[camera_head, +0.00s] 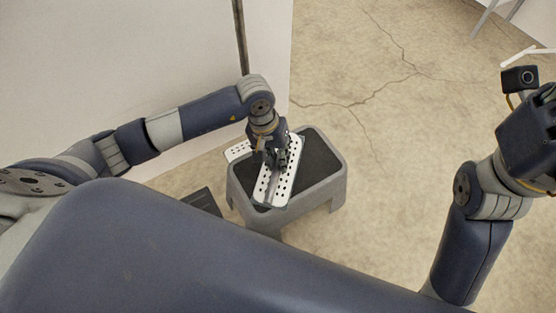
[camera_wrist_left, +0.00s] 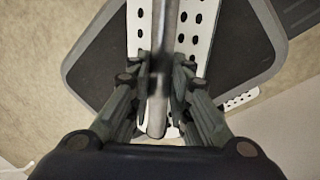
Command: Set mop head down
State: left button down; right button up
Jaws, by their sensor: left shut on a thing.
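The mop head is a white perforated plate (camera_head: 284,186) with a grey rod along its middle. My left gripper (camera_head: 274,164) points down at it over the grey step stool (camera_head: 341,184). In the left wrist view the gripper (camera_wrist_left: 160,72) is shut on the grey rod (camera_wrist_left: 164,35), with the white plate (camera_wrist_left: 203,30) beneath. The plate lies over the stool's dark top; I cannot tell whether it touches. A second white perforated piece (camera_head: 238,150) shows at the stool's left; whether it joins the plate is hidden. My right gripper's fingers are not visible.
A white wall or panel (camera_head: 150,60) stands behind and left of the stool. A dark flat object (camera_head: 203,201) lies by the stool's left. Cracked concrete floor (camera_head: 400,130) is clear to the right. Thin metal legs (camera_head: 484,22) show at the top right.

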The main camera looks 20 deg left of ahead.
pick_arm(q)
jog(key=shift+f, duration=0.1)
jog(key=c, duration=1.5)
grip_release()
